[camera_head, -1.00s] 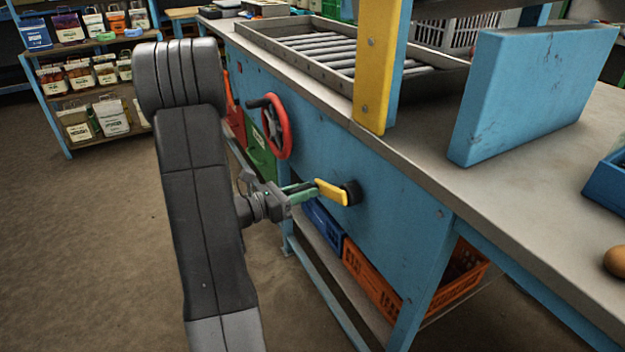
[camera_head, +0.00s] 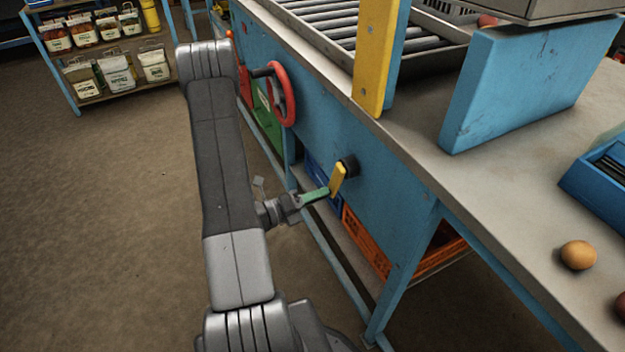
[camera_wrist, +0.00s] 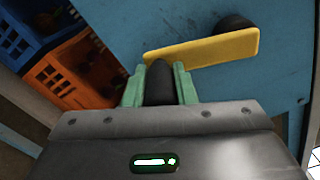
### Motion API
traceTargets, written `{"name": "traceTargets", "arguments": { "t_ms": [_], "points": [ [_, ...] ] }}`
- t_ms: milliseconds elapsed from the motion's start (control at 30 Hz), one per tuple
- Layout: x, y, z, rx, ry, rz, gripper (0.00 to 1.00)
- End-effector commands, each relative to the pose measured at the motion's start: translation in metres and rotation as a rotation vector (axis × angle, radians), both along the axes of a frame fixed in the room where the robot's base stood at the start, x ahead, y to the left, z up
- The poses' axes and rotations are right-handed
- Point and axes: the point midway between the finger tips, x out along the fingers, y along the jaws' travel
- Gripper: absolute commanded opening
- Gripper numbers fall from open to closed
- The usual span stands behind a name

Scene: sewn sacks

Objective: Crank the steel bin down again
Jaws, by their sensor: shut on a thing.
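A crank with a flat yellow arm (camera_head: 338,180) sits on a black hub (camera_head: 350,164) on the blue side panel of the bench. The yellow arm points down and slightly left from the hub. In the wrist view, the yellow arm (camera_wrist: 205,50) crosses the top, and my gripper (camera_wrist: 160,85) has its green fingers shut on the black crank grip (camera_wrist: 159,84). My gripper also shows in the head view (camera_head: 318,195); the grip is hidden there. A grey metal box, likely the steel bin (camera_head: 545,8), shows at the top right, cut off by the frame.
A red handwheel (camera_head: 283,95) sits further left on the panel. Orange (camera_head: 366,243) and blue crates stand below the bench. The floor at left is clear.

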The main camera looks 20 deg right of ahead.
Motion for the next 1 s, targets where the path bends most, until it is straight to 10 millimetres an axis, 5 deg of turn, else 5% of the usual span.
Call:
{"name": "traceTargets", "arguments": {
  "t_ms": [400, 1000],
  "points": [
    [-0.026, -0.002, -0.004, -0.016, 0.254, -0.002, 0.00],
    [-0.033, -0.003, -0.007, -0.018, 0.317, -0.004, 0.00]
  ]
}}
